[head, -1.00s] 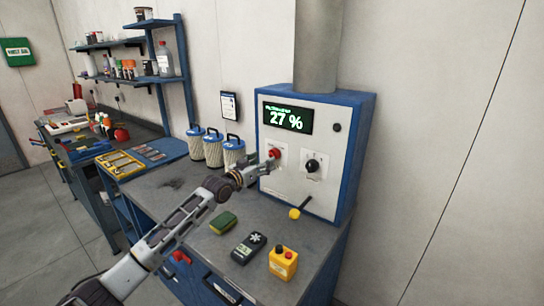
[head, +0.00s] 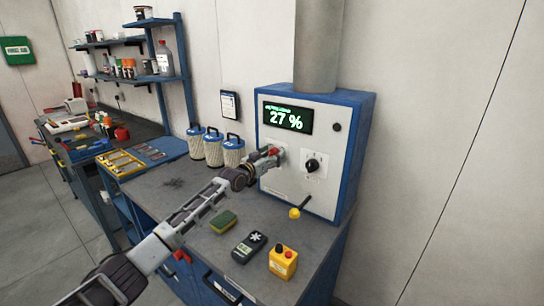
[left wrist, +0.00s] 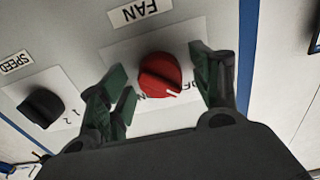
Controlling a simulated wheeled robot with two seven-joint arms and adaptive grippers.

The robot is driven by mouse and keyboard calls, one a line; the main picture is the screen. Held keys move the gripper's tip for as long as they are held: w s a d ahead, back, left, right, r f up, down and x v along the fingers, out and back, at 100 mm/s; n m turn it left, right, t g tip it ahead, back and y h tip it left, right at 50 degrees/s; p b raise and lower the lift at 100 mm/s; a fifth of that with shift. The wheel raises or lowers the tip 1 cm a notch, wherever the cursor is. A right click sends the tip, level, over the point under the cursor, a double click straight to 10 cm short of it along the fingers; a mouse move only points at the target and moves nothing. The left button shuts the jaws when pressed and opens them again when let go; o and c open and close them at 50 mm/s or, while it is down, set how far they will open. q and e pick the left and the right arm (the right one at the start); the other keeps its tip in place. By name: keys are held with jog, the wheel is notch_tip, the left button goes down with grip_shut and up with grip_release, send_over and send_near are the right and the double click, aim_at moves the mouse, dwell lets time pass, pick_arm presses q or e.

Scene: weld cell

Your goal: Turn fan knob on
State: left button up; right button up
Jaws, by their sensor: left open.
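The red fan knob (left wrist: 160,75) sits under the FAN label on the panel in the left wrist view, its white mark pointing to the lower right of the picture. In the head view the red knob (head: 273,152) is partly hidden by my left gripper (head: 270,155). My left gripper (left wrist: 165,85) is open, with its fingers on either side of the knob; I cannot tell whether they touch it. The black speed knob (left wrist: 41,107) is to the left in the wrist view and right of the red knob in the head view (head: 312,165). My right gripper is not in view.
The control box (head: 345,165) shows 27 % on its display (head: 287,118). A yellow-knobbed lever (head: 296,212) sticks out below. A sponge (head: 223,221), a handheld meter (head: 249,247) and a yellow button box (head: 283,262) lie in front. Filter canisters (head: 213,148) stand left.

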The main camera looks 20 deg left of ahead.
pick_arm(q)
jog(key=shift+w, duration=0.1)
jog(key=c, duration=1.1)
jog(key=shift+o, duration=0.2)
